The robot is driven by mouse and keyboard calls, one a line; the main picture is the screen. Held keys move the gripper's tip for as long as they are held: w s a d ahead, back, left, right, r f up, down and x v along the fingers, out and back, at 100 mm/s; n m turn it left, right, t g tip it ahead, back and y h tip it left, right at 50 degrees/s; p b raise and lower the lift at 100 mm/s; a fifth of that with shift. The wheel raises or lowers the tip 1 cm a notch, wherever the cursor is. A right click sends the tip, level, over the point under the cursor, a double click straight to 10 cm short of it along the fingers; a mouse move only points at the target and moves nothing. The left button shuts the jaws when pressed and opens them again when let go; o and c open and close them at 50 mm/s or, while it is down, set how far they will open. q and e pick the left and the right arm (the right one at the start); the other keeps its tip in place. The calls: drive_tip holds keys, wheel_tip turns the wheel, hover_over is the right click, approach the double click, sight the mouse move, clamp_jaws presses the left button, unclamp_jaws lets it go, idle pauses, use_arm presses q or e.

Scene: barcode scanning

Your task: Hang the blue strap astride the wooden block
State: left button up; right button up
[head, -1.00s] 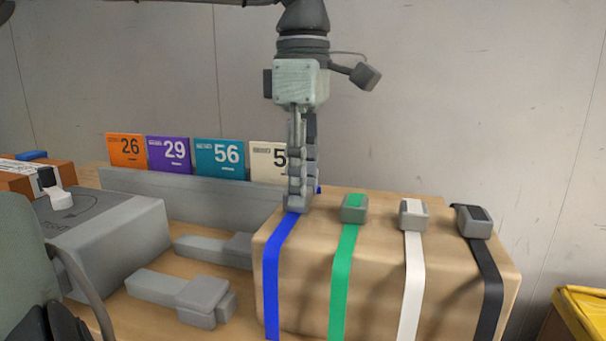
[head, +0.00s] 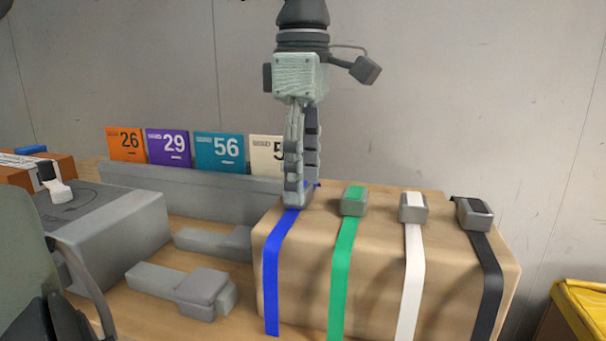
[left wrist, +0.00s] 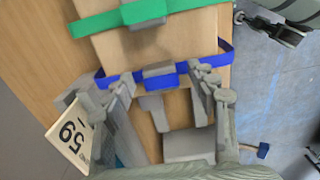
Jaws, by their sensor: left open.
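The blue strap (head: 280,260) lies across the top of the wooden block (head: 382,260) and hangs down its near face, at the block's left end. In the left wrist view the blue strap (left wrist: 224,53) crosses the wooden block (left wrist: 165,48), with a grey buckle at its middle. My left gripper (head: 298,190) points down at the strap's top. Its fingers are open, one on each side of the buckle, as the left wrist view shows (left wrist: 157,76). The fingers partly hide the buckle in the head view. My right gripper is not in view.
Green (head: 342,260), white (head: 412,265) and black (head: 488,265) straps hang over the same block to the right. Numbered cards (head: 219,152) stand behind a grey rail (head: 180,190). Grey parts (head: 203,290) lie left of the block. A yellow bin (head: 585,305) is at lower right.

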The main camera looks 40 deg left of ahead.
use_arm(q)
wheel_tip(320, 180, up, 12)
idle(0.4)
drive_tip(key=shift+f, duration=0.1)
idle(0.3)
